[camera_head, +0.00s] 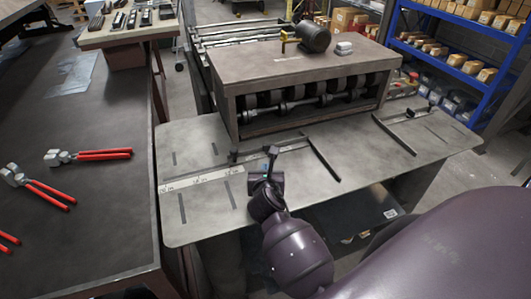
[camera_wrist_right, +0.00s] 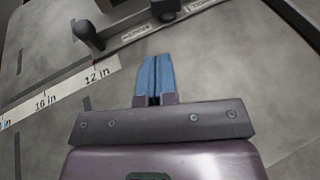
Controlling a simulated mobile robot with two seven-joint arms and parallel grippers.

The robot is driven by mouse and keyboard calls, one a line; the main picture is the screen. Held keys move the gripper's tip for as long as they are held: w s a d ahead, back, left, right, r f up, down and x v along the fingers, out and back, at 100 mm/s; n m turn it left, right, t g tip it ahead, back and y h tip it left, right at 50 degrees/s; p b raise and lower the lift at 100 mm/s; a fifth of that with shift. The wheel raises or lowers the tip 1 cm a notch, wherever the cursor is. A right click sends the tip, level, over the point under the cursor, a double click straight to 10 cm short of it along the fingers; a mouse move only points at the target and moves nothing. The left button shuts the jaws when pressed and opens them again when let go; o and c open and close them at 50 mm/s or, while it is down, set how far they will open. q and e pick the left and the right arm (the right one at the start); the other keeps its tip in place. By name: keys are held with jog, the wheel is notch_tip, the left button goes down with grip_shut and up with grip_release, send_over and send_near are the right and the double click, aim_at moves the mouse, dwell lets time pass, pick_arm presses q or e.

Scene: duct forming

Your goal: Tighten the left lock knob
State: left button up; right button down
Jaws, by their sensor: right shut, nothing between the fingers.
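A black lock knob (camera_wrist_right: 88,36) stands on the bar beside the ruler's 12 in mark in the right wrist view. In the head view it is small and dark (camera_head: 233,157), at the left end of the fence bar (camera_head: 285,148). My right gripper (camera_head: 264,171) is above the machine's grey table, right of this knob and apart from it. Its blue fingers (camera_wrist_right: 155,78) are shut and empty in the right wrist view. Another dark fitting (camera_wrist_right: 164,8) on the bar shows just beyond the fingertips. My left gripper is not in view.
The roller housing (camera_head: 300,72) rises behind the table (camera_head: 210,220). A slot bar (camera_head: 322,158) and another guide (camera_head: 395,135) lie to the right. A dark bench at left holds red-handled pliers (camera_head: 100,154). The table's front left is clear.

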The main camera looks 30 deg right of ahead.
aim_at(266, 149)
jog(key=x, duration=0.8)
jog(key=shift+w+d+r, duration=0.1)
jog(key=shift+w+r, duration=0.15)
jog(key=shift+w, duration=0.05)
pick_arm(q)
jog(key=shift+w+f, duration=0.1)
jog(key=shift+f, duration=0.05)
pick_arm(e)
jog(key=shift+w+d, duration=0.45)
jog(key=shift+w, duration=0.2)
pick_arm(q)
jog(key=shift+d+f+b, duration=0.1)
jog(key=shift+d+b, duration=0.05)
jog(key=shift+b, duration=0.25)
pick_arm(e)
jog(key=shift+w+a+m, duration=0.1)
jog(key=shift+w+m, duration=0.05)
jog(key=shift+m, duration=0.15)
jog(key=shift+g+h, duration=0.3)
jog(key=shift+m+h, duration=0.3)
jog(key=shift+m, duration=0.1)
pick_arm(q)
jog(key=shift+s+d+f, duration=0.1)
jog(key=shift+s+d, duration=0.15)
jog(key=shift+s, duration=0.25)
pick_arm(e)
jog(key=shift+g, duration=0.3)
